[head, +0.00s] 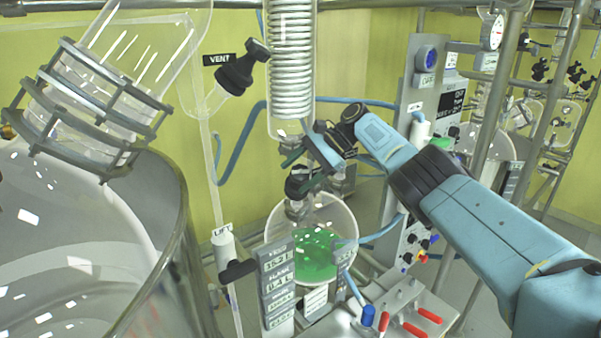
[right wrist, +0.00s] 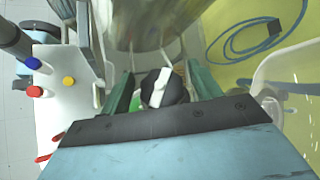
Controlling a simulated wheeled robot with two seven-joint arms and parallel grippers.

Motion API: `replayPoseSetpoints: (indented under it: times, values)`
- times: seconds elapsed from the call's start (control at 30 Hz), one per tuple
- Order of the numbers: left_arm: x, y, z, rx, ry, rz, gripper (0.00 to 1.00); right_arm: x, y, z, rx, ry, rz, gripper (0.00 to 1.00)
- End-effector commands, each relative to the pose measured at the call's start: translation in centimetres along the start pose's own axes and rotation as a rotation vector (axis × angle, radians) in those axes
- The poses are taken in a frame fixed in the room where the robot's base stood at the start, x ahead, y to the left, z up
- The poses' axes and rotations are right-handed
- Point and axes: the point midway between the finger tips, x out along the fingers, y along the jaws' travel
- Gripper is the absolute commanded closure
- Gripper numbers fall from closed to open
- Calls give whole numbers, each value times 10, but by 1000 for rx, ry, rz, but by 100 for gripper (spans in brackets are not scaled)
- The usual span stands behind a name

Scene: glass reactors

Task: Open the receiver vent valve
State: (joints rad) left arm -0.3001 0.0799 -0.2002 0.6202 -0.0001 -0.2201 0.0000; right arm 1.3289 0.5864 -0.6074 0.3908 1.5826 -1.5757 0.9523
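A round glass flask (head: 342,222) with green liquid stands in the middle of the head view. A black valve knob (head: 297,184) sits at its neck. In the right wrist view a black knob with a white bar (right wrist: 165,90) lies between my right gripper's green fingers (right wrist: 162,88), with gaps at both sides. In the head view my right gripper (head: 301,169) is at the flask's neck, fingers apart around the knob. Another black valve (head: 236,73), beside a VENT sign (head: 219,59), is higher and to the left. My left gripper is out of view.
A coiled glass condenser (head: 291,70) hangs just above the gripper. A large glass vessel (head: 70,250) fills the left. A label stack (head: 277,290) stands before the flask. Red-handled tools (head: 415,328) and a blue-capped item (head: 368,315) are at the lower right.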

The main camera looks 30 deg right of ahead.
Motion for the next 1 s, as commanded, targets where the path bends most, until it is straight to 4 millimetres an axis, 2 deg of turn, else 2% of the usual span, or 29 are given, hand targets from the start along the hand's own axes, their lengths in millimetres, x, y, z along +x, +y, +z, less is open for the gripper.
replayPoseSetpoints:
  times: [0.37,0.8,1.0]
  values:
    - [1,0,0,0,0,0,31,-5,-3,2,0,4,-4,33]
    - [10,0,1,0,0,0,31,-55,-42,46,0,2,-4,33]
    - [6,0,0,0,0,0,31,-65,-51,56,0,2,-2,33]
